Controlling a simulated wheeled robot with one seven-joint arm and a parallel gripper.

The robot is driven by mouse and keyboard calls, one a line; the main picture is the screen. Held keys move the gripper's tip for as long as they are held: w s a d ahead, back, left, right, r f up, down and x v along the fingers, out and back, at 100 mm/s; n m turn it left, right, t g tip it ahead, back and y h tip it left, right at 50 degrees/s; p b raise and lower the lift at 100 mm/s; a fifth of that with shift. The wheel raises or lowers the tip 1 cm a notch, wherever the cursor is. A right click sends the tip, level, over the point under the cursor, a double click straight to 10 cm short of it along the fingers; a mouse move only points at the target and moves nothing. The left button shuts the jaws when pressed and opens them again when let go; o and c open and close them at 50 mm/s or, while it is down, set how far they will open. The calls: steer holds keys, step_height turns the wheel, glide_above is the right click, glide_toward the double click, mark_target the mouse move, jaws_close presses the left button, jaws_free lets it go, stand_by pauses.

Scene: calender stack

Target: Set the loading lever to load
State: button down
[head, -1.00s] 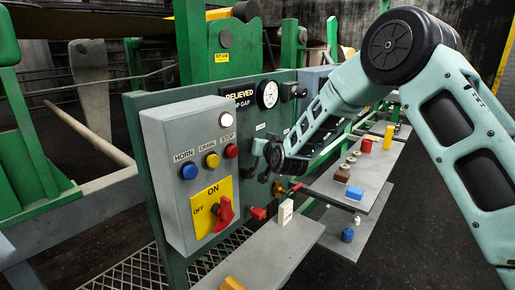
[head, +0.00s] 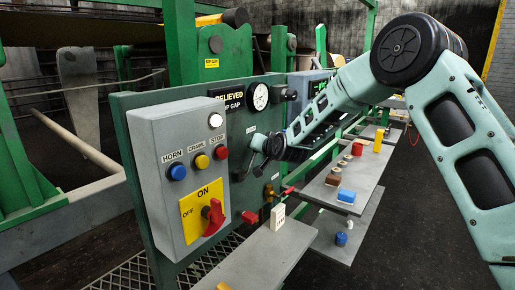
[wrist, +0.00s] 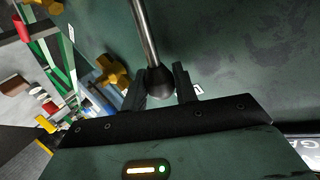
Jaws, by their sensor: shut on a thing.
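The loading lever (wrist: 146,32) is a silver rod ending in a black ball knob (wrist: 160,82), in front of the green panel (wrist: 235,40). In the wrist view the knob sits between the two fingers of my gripper (wrist: 160,88), which is shut on it. In the head view my gripper (head: 263,146) is at the panel's right part, below the round gauge (head: 260,97). There the lever is mostly hidden by the gripper and too small to make out. A small white label (wrist: 198,89) beside the right finger is partly covered and unreadable.
A grey box (head: 165,135) with coloured buttons and a red rotary switch (head: 213,216) stands left of my gripper. Shelves (head: 325,190) with small blocks lie below right.

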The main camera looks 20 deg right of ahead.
steer(key=c, duration=1.4)
jaws_free()
steer(key=shift+d, duration=0.1)
steer(key=b+v, duration=0.4)
steer(key=v, duration=1.3)
steer(key=shift+s, duration=0.2)
steer(key=s+a+f+n+g, duration=0.2)
steer(key=s+a+f+g, duration=0.15)
steer(key=s, duration=0.25)
steer(key=s+a+f+n+g+y, duration=0.1)
steer(key=s+a+f+n+g, duration=0.1)
steer(key=s+a, duration=0.3)
steer(key=s+a+f+n+g, duration=0.2)
steer(key=s+a+f, duration=0.1)
steer(key=s, duration=0.4)
steer(key=s+f+n+g+h, duration=0.1)
steer(key=s+n+g, duration=0.1)
steer(key=s, duration=0.4)
steer(key=s+d+f+n+g+h, duration=0.1)
steer(key=s+n+g, duration=0.1)
steer(key=s, duration=0.5)
steer(key=s+f+n+g, duration=0.1)
steer(key=s+n+g, duration=0.1)
steer(key=s, duration=0.5)
steer(key=shift+d+f+g+h, duration=0.25)
steer(key=shift+d+f+h, duration=0.05)
steer(key=shift+f+h, duration=0.1)
